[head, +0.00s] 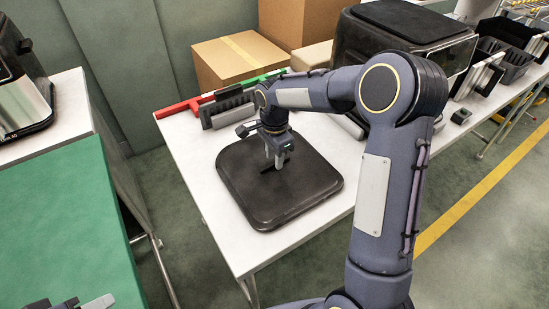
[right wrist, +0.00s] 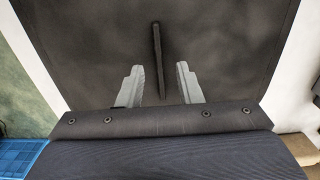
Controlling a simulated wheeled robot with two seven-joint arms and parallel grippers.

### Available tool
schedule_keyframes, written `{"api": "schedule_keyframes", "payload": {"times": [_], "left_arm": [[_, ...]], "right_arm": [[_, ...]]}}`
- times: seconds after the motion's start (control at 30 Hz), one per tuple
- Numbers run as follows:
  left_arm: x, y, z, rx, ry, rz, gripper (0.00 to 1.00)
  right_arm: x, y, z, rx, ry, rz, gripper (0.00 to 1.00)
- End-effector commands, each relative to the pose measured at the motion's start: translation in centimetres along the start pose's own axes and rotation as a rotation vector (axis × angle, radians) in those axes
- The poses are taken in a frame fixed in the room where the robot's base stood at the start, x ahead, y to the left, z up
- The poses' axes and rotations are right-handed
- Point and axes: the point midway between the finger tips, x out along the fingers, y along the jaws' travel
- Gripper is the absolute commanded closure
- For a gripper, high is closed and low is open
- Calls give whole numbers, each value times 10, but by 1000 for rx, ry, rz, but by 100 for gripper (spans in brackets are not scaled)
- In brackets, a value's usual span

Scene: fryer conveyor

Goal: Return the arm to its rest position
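My right arm reaches over the white table (head: 208,188) in the head view. Its gripper (head: 277,160) points down over a black square lid-like plate (head: 280,205) lying flat on the table. In the right wrist view the two pale fingers of this gripper (right wrist: 160,85) stand apart. A thin dark upright handle (right wrist: 157,55) of the plate shows between them, with a gap on both sides. My left gripper (head: 75,304) shows only in part at the bottom left edge of the head view, over the green surface; its opening cannot be made out.
A black appliance (head: 400,35) stands behind my right arm on the table. Red and green bars and a grey rack (head: 228,105) lie at the back, before a cardboard box (head: 240,62). A green-topped table (head: 65,220) with another appliance (head: 22,85) is at left, across a floor gap.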

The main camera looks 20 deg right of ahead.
Motion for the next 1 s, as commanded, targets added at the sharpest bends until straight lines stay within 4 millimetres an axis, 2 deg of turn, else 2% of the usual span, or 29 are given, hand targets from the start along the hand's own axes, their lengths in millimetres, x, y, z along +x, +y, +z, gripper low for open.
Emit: {"api": "schedule_keyframes", "payload": {"times": [0.1, 0.3, 0.67, 0.77, 0.87, 1.0], "left_arm": [[0, 0, 0, 0, 0, 0, 55], [-1, 0, -1, 0, 0, 0, 55], [-2, 1, -1, 0, 0, 0, 55], [-4, 2, -2, 0, 0, 0, 55], [-6, 3, -3, 0, 0, 0, 55], [-9, 4, -4, 0, 0, 0, 55]], "right_arm": [[-23, -1, 1, 0, -1, -7, 68], [-54, -1, 0, 0, 0, -5, 68], [-71, 5, 0, -23, -8, -12, 68], [-86, 22, -2, -94, -28, -44, 68], [-107, 52, 0, -223, -57, -102, 68], [-130, 102, 7, -441, -82, -207, 68]]}}
